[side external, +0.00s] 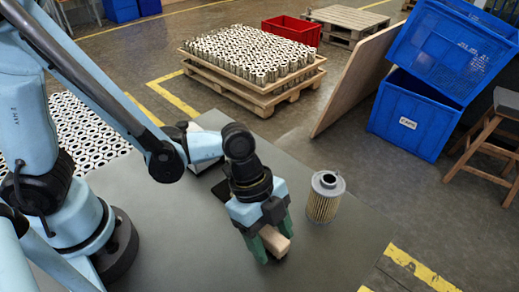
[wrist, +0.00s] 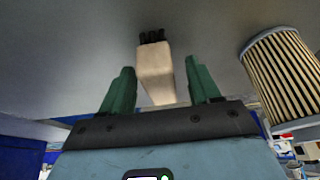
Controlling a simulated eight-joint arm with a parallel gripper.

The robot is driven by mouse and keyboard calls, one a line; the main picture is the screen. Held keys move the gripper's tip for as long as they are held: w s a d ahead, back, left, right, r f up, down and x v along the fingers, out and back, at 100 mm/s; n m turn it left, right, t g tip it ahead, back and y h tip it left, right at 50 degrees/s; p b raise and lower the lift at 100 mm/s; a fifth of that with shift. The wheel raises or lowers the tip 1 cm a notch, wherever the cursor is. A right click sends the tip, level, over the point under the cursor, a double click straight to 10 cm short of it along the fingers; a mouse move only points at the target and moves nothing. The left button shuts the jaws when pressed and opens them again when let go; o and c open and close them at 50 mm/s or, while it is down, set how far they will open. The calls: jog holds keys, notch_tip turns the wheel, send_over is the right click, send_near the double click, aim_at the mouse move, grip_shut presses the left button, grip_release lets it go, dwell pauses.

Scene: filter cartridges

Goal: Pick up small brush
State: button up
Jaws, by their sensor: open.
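The small brush has a pale wooden handle and dark bristles. In the wrist view the brush (wrist: 155,72) lies between the two green fingers of my gripper (wrist: 160,88), with its bristle end pointing away past the fingertips. Gaps show on both sides of the handle. In the side external view my gripper (side external: 272,243) points down at the grey table, with the brush handle (side external: 276,241) showing between its fingers. The bristles are mostly hidden there. My gripper is open around the brush.
A pleated filter cartridge (side external: 325,198) stands upright on the table just right of my gripper; it also shows in the wrist view (wrist: 283,75). The grey table (side external: 335,255) is clear in front and to the right. Beyond are a pallet of cartridges (side external: 255,60) and blue crates (side external: 410,120).

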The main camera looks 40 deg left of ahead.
aim_at(276, 241)
jog(key=c, duration=1)
jog(key=shift+c, duration=0.2)
jog(key=shift+r, duration=0.15)
jog(key=shift+r, duration=0.8)
notch_tip(276, 241, up, 3)
jog(key=shift+s+f, duration=0.15)
jog(key=shift+f, duration=0.05)
jog(key=s+d+r, duration=0.3)
jog(key=s+r, duration=0.3)
jog(key=s, duration=0.5)
jog(key=shift+d+r, duration=0.15)
jog(key=shift+r, duration=0.15)
